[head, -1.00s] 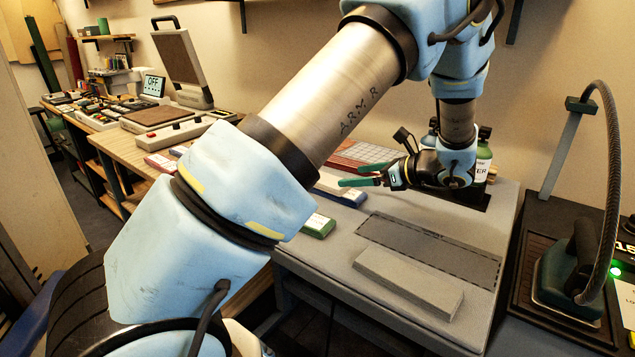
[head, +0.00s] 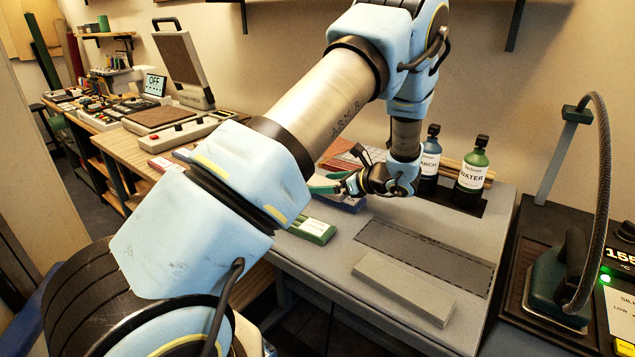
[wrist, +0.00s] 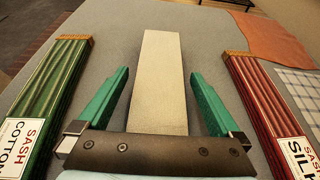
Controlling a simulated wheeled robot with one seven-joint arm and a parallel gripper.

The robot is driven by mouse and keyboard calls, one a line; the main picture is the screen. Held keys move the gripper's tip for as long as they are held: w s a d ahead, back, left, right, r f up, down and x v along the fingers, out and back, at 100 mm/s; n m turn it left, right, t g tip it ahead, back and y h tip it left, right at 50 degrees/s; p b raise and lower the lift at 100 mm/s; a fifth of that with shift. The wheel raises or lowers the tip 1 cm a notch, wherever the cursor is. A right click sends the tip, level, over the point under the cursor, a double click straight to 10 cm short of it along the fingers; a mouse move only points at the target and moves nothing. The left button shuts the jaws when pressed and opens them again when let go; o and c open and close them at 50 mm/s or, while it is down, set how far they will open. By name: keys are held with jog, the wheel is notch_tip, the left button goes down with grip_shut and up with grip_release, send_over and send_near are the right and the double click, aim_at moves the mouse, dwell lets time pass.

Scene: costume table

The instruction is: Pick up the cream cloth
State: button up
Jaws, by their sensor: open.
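A long pale cream strip, which looks like the cream cloth (wrist: 162,55), lies flat on the grey table in the wrist view, straight ahead of my gripper (wrist: 160,73). My gripper's two green fingers are spread, one on each side of the strip's near part, with nothing clamped between them. The strip's near end is hidden by the gripper body. In the head view my gripper (head: 316,187) points left, low over the table's left part. My arm hides most of the area in front of it, so I cannot make out the strip there.
A green sash pack (wrist: 42,95) lies left of the strip and a red sash pack (wrist: 272,110) right of it. An orange cloth (wrist: 262,38) is farther right. In the head view, a grey-beige bar (head: 405,287), two bottles (head: 472,172) and an iron (head: 562,285) stand to the right.

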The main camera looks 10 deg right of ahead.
jog(key=c, duration=1.4)
